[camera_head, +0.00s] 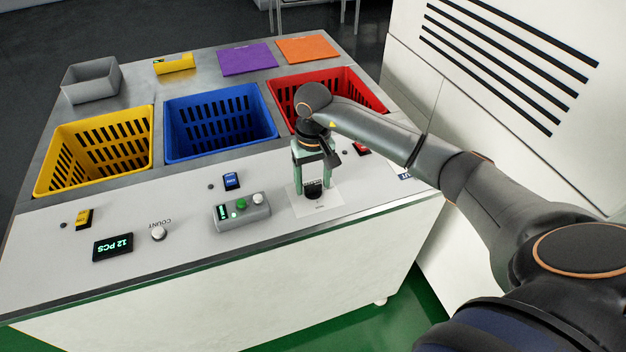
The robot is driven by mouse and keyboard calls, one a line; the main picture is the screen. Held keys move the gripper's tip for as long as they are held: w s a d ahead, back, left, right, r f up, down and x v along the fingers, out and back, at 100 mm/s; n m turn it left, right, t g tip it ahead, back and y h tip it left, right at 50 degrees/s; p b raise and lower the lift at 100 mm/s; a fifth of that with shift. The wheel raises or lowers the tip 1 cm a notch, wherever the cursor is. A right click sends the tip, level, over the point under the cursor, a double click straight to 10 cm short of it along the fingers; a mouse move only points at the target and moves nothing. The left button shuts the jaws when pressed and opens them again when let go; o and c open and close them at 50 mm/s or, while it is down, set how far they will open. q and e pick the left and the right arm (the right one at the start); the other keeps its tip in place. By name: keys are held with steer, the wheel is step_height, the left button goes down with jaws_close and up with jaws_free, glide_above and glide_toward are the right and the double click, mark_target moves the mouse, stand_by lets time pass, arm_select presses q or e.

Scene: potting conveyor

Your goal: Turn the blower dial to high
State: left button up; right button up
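The black dial (314,190) sits on a white label plate (322,208) at the right part of the sloped front panel. My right gripper (314,184) points down over it, with its green fingers spread on the left and right of the dial. The fingers look open, with a small gap showing beside the dial; contact is not clear. The dial's top and pointer are partly hidden by the gripper, so I cannot read its setting. My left gripper is not in view.
A grey button box (241,212) is left of the dial. Yellow (60,190), blue (180,155) and red (362,78) crates stand behind the panel. A display (113,247) and white knob (158,233) are at left. A white vented cabinet (470,100) stands at right.

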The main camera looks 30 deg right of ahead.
jaws_close()
stand_by(0.3)
steer(key=shift+m, duration=0.3)
steer(key=m+b, duration=0.1)
steer(key=m, duration=0.2)
steer(key=shift+d+b, duration=0.1)
steer(key=shift+b, duration=0.3)
steer(key=m+b, duration=0.1)
steer(key=m, duration=0.4)
steer(key=m+b, duration=0.1)
steer(key=m, duration=0.3)
steer(key=shift+m, duration=0.3)
steer(key=m, duration=0.4)
steer(key=shift+m, duration=0.4)
